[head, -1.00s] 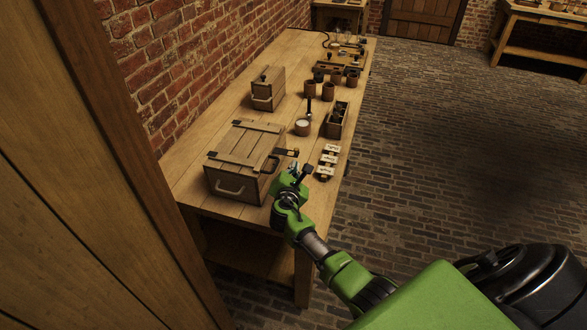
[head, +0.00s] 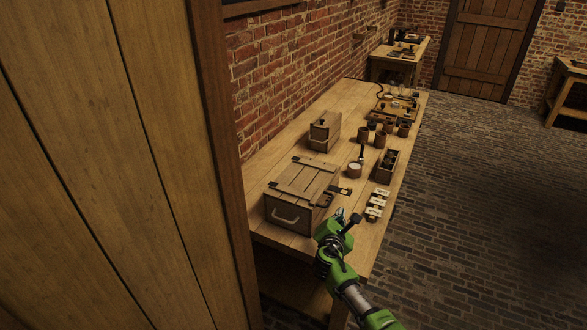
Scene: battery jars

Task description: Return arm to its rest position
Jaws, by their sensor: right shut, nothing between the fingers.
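My right arm comes in from the lower right in the head view. Its right gripper (head: 341,214) is shut and empty, over the near end of the workbench (head: 265,233), just right of the large wooden crate (head: 298,188). Whether it touches anything below cannot be told. My left gripper is not in view.
A smaller wooden box (head: 325,131) stands behind the crate. A pale-topped jar (head: 354,170), a row of small pale pieces (head: 377,204), an open box (head: 388,165) and several brown jars (head: 380,139) line the right side. A wooden panel (head: 100,150) fills the left. The brick floor (head: 480,200) is clear.

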